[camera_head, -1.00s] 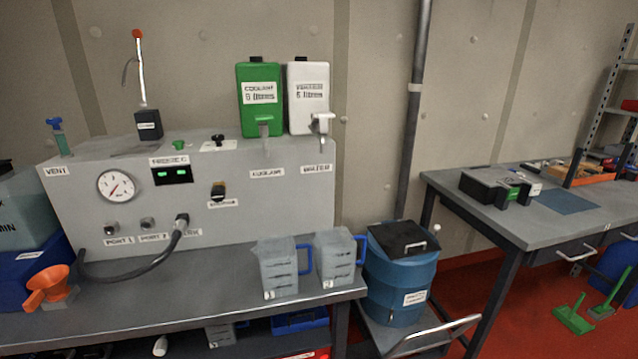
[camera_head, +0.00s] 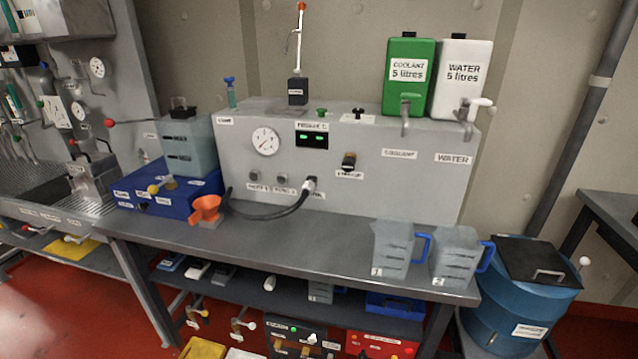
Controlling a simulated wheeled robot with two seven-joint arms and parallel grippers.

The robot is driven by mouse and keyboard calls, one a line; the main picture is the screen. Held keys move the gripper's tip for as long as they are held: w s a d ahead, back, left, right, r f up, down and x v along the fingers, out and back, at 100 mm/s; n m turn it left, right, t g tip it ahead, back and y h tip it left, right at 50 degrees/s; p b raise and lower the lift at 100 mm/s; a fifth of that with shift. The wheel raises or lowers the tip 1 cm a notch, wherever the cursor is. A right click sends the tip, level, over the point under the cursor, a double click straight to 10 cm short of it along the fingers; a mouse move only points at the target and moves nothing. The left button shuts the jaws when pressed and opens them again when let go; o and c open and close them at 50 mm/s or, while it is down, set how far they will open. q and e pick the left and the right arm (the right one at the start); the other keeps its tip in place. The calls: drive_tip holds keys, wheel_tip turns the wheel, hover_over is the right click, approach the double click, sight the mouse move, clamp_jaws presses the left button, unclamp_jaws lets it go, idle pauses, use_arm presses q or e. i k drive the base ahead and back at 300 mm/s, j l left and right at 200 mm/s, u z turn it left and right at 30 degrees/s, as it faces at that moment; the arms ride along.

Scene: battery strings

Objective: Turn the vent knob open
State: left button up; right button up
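The vent knob is a small blue knob (camera_head: 230,80) on a teal stem at the back left corner of the grey test panel (camera_head: 400,180). A label (camera_head: 225,121), readable as VENT in the earlier frame, sits just below it on the panel's front. The knob's open or shut position is too small to tell. Neither of my grippers shows in the head view.
A blue drum (camera_head: 510,305) stands at the right. Red floor is open at the lower left.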

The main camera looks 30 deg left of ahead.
sight(229, 80)
drive_tip(key=u, duration=1.55)
